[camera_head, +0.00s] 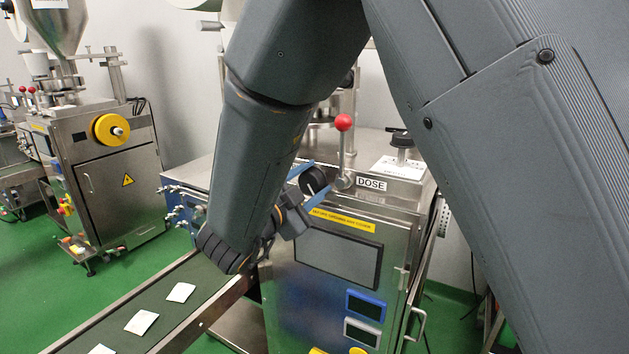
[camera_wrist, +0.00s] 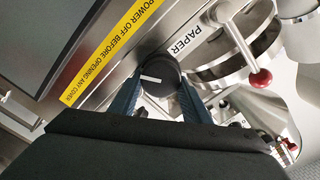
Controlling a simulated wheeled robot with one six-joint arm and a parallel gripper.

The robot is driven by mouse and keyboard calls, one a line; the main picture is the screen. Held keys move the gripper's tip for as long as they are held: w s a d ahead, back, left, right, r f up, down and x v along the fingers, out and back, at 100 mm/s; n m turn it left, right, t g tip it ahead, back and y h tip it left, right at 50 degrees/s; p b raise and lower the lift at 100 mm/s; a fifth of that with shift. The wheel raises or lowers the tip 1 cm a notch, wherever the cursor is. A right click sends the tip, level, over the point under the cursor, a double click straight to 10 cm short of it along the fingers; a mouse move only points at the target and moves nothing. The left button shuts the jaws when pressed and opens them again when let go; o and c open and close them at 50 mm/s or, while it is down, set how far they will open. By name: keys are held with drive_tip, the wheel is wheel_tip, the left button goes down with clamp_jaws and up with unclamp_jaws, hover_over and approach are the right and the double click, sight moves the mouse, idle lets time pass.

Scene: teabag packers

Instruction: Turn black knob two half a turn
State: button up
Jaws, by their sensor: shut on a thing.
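A round black knob (camera_head: 314,181) with a white pointer line sits on the upper front of the steel machine (camera_head: 290,322). In the wrist view the knob (camera_wrist: 160,72) is next to a PAPER label (camera_wrist: 187,43), and its white line lies nearly level, on the left half of its face. My gripper (camera_head: 309,184) has its blue fingers on either side of the knob and is shut on it. In the wrist view the gripper (camera_wrist: 158,92) reaches up from the bottom edge. I cannot read a number on the knob.
A red-balled lever (camera_head: 344,124) stands just right of the knob, by a DOSE label (camera_head: 371,184). A yellow warning strip (camera_head: 343,220) and a dark screen (camera_head: 338,262) are below. A conveyor (camera_head: 158,310) with white teabags runs at lower left.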

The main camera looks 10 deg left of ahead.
sight(308, 182)
drive_tip(key=shift+a+f, duration=0.25)
drive_tip(key=shift+a, duration=0.1)
drive_tip(key=o, duration=0.9)
drive_tip(key=shift+o, duration=0.6)
drive_tip(key=shift+f, duration=0.1)
drive_tip(key=shift+d, duration=0.1)
drive_tip(key=shift+r, duration=0.2)
drive_tip(key=shift+s+a+f+p, duration=0.2)
drive_tip(key=shift+s+p, duration=0.15)
drive_tip(key=shift+s, duration=0.3)
drive_tip(key=shift+s+a+r, duration=0.15)
drive_tip(key=shift+s+a, duration=0.4)
drive_tip(key=shift+s, duration=0.1)
drive_tip(key=shift+s+r+p, duration=0.2)
drive_tip(key=shift+s+p, duration=0.2)
drive_tip(key=shift+s, duration=0.4)
drive_tip(key=shift+p+v, duration=0.6)
drive_tip(key=shift+v, duration=1.6)
